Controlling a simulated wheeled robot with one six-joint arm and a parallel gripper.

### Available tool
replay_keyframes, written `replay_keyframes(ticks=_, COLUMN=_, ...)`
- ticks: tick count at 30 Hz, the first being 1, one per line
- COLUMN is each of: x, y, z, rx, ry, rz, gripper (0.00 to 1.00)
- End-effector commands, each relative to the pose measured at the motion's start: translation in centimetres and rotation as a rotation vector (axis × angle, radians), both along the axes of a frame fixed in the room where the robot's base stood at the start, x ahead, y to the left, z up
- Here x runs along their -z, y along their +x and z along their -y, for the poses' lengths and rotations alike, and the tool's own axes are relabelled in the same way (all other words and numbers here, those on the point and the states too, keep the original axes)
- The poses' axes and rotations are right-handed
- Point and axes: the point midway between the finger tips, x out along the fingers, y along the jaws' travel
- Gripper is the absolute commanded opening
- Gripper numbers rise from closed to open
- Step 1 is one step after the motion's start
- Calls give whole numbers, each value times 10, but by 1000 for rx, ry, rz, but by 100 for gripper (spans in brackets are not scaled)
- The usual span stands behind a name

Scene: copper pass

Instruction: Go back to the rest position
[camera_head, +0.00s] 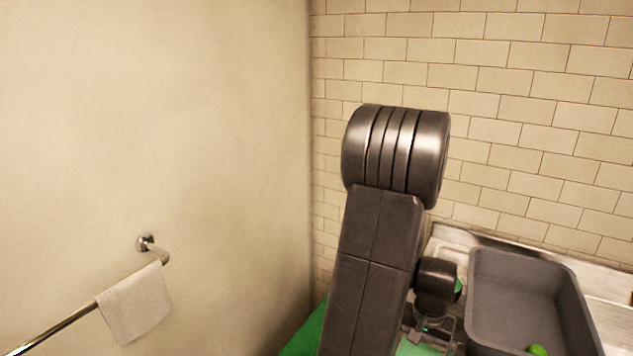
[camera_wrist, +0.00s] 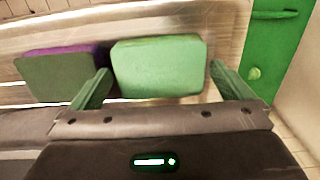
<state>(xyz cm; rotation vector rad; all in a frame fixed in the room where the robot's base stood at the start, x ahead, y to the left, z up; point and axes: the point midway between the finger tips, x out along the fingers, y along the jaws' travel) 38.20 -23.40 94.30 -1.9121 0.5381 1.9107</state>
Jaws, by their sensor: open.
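My gripper (camera_wrist: 158,88) is open in the wrist view, with its two green fingers spread apart. A light green block-like thing with rounded corners (camera_wrist: 158,66) shows between and beyond the fingertips; I cannot tell whether either finger touches it. In the head view my dark arm rises in the middle and bends back down, and the gripper (camera_head: 430,335) is low behind it, mostly hidden by the arm.
A grey bin (camera_head: 520,290) with something bright green (camera_head: 537,350) inside stands on the metal counter (camera_head: 455,238) at right. A green and purple block (camera_wrist: 60,75) lies beside the light green one. A wall rail holds a white towel (camera_head: 136,303) at left. Tiled wall (camera_head: 510,120) behind.

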Motion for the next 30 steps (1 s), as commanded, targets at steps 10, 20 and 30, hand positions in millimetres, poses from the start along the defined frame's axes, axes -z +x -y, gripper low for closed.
replay_keyframes(ticks=10, x=-8, y=0, z=0, rx=0, ry=1, rz=-2, gripper=100)
replay_keyframes(ticks=20, x=-1, y=-1, z=-1, rx=0, ry=3, rz=-5, gripper=100)
replay_keyframes(ticks=30, x=-33, y=1, z=0, rx=0, ry=-2, rz=3, gripper=100)
